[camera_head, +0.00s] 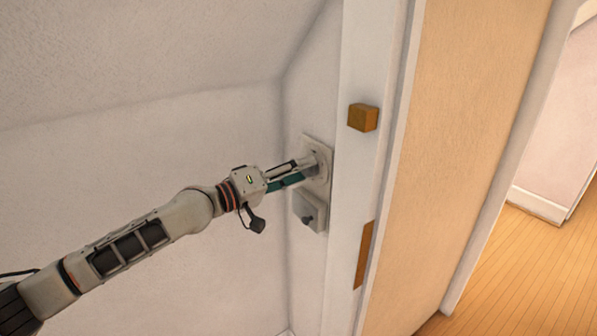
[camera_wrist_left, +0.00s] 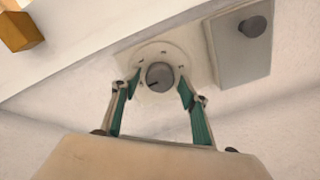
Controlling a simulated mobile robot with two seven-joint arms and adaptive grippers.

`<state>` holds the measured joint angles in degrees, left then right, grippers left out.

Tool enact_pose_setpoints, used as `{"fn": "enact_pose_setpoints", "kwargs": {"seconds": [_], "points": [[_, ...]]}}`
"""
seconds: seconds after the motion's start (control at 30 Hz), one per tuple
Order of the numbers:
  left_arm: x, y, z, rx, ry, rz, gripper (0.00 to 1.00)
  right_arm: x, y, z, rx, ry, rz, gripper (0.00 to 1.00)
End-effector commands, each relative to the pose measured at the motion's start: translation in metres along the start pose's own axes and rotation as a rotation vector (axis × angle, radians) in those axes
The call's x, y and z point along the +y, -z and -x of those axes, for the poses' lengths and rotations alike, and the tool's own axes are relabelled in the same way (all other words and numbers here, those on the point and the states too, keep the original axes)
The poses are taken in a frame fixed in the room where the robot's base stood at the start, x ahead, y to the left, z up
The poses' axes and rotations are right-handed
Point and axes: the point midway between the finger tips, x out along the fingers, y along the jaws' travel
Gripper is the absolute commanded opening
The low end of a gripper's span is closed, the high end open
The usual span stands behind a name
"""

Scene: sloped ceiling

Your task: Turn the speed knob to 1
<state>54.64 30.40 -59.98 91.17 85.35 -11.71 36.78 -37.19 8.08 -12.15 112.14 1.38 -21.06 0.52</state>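The speed knob (camera_wrist_left: 159,76) is a round grey dial with a dark pointer line, set on a pale plate (camera_wrist_left: 150,98) with small marks around it. In the left wrist view the pointer is toward the lower left; the marks are too small to read. My left gripper (camera_wrist_left: 160,88) is open, its green-padded fingers on either side of the knob with gaps to it. In the head view my left gripper (camera_head: 305,168) reaches the wall plate (camera_head: 319,150) and hides most of the knob. My right gripper is not in view.
A second grey box with a small dark knob (camera_head: 307,217) is just below the plate; it also shows in the left wrist view (camera_wrist_left: 240,48). A wooden block (camera_head: 363,117) sticks out from the white door frame (camera_head: 360,60). Open floor (camera_head: 520,275) lies at the right.

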Motion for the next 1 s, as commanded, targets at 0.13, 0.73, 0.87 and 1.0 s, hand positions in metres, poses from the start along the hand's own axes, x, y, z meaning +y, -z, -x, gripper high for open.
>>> {"fn": "enact_pose_setpoints", "kwargs": {"seconds": [0.13,0.73,0.87,1.0], "points": [[0.0,0.0,0.0,0.0,0.0,0.0,0.1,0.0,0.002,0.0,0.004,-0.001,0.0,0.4],[-0.004,-0.002,0.0,0.0,0.0,-0.178,0.1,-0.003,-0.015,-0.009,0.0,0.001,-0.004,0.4],[-0.004,-0.002,0.0,-0.001,0.0,-0.29,0.1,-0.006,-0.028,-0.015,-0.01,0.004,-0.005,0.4],[-0.004,-0.002,0.0,-0.001,0.001,-0.423,0.1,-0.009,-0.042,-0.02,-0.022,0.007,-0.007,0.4]]}}
